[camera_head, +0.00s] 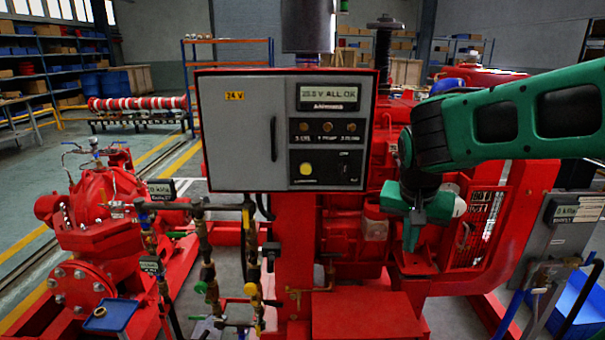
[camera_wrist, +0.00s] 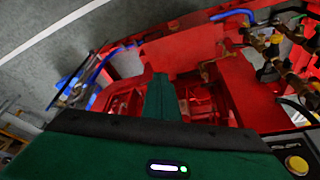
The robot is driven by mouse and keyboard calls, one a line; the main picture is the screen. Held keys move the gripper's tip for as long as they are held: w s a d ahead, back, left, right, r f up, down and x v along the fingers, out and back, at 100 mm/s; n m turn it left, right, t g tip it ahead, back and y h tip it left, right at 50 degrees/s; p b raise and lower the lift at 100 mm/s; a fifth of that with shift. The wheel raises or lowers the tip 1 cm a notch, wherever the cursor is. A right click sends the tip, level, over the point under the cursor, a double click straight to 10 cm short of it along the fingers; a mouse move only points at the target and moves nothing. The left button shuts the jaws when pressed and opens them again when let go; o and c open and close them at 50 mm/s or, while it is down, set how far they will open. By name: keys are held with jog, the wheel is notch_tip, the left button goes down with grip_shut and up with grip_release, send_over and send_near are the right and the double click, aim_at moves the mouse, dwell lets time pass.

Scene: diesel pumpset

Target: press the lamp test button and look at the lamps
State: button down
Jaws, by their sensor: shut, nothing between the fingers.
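The grey control panel (camera_head: 235,140) with a red rim stands in the middle of the head view. Its yellow round button (camera_head: 306,168) sits on the lower right plate, with a label below too small to read. My gripper (camera_head: 411,240) is shut and empty, pointing down to the right of the panel. Its green fingers (camera_wrist: 161,97) show in the wrist view.
The red engine (camera_head: 340,240) and its guard (camera_head: 480,225) stand below and behind my gripper. Brass valves and pipes (camera_head: 207,250) are below the panel's left side. A red pump (camera_head: 95,215) stands at left. A grey box (camera_head: 560,230) stands at right.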

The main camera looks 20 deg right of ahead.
aim_at(306, 170)
jog(key=w+a+r+m+t, duration=0.1)
jog(key=w+a+r+t, duration=0.1)
jog(key=w+a, duration=0.6)
jog(key=w+a+r+m+t, duration=0.2)
jog(key=w+a+r, duration=0.3)
jog(key=w+a, duration=0.4)
jog(key=shift+w+a+r+t+h, duration=0.2)
jog(key=shift+a+t+h, duration=0.2)
jog(key=shift+a+t, duration=0.25)
jog(key=shift+w+d, duration=0.1)
jog(key=shift+d, duration=0.05)
jog(key=shift+w+d, duration=0.45)
jog(key=shift+w, duration=0.9)
jog(key=shift+w+d, duration=0.45)
jog(key=shift+w, duration=0.9)
jog(key=shift+w+d, duration=0.45)
jog(key=shift+w, duration=0.9)
jog(key=shift+w+d, duration=0.25)
jog(key=shift+w, duration=0.5)
jog(key=shift+s, duration=0.15)
jog(key=shift+s+a, duration=0.25)
jog(key=shift+s, duration=0.45)
